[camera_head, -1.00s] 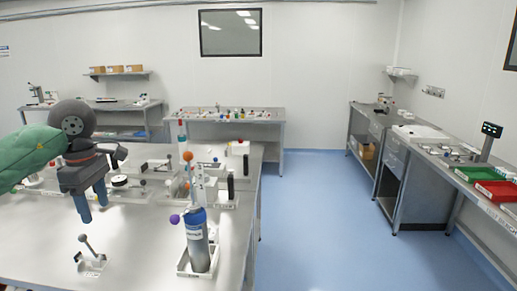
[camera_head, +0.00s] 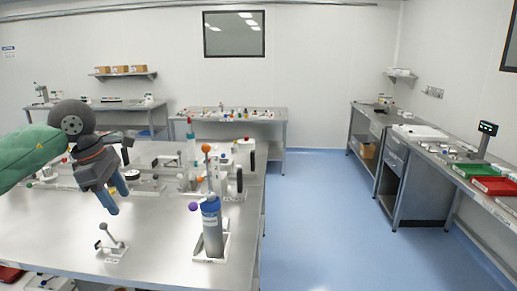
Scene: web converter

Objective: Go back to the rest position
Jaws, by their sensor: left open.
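My left gripper (camera_head: 115,197) hangs over the near steel table (camera_head: 70,235) at the left of the head view. Its blue-tipped fingers point down and to the right, open, with nothing seen between them. A small lever on a white base (camera_head: 112,245) stands on the table below the gripper, apart from it. A grey cylinder (camera_head: 212,225) with a blue band stands upright in a white tray to the right of the gripper, also apart from it. My right gripper is not in view.
Several fixtures with handles (camera_head: 150,185) stand behind the gripper on the table. A back bench (camera_head: 225,118) carries small items. A right-hand bench holds a green tray (camera_head: 472,170) and a red tray (camera_head: 495,185). The blue floor (camera_head: 330,220) between is clear.

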